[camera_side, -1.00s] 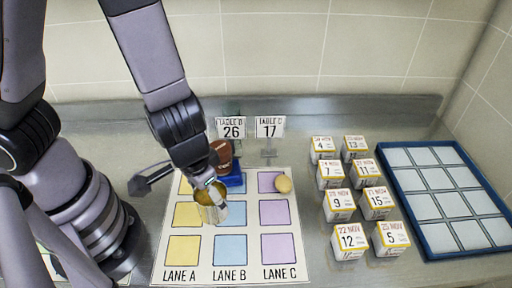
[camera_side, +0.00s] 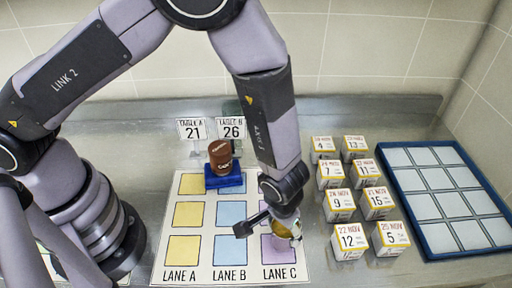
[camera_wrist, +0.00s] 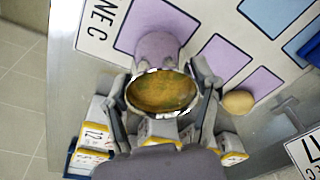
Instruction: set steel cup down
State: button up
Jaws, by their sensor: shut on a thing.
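The steel cup (camera_wrist: 138,108) is between the fingers of my gripper (camera_wrist: 162,100), which is shut on it. Its round mouth faces the wrist camera and shows a mottled yellow-green inside. In the side view the cup (camera_side: 276,238) is partly hidden behind my gripper (camera_side: 284,226). It is at the front purple square (camera_side: 283,252) of lane C on the lane mat (camera_side: 205,276). I cannot tell whether its base touches the mat.
A brown jar (camera_side: 220,160) stands on a blue block (camera_side: 224,181) at the back of lanes A and B. Several dated boxes (camera_side: 340,206) stand close right of the cup, beside a blue-framed tray (camera_side: 421,253). A round yellowish thing (camera_wrist: 237,102) lies near lane C. Lane A's front squares (camera_side: 184,248) are clear.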

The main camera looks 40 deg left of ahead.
jog(key=shift+f, duration=0.65)
jog(key=o, duration=1.2)
jog(key=shift+f, duration=0.1)
jog(key=shift+o, duration=0.2)
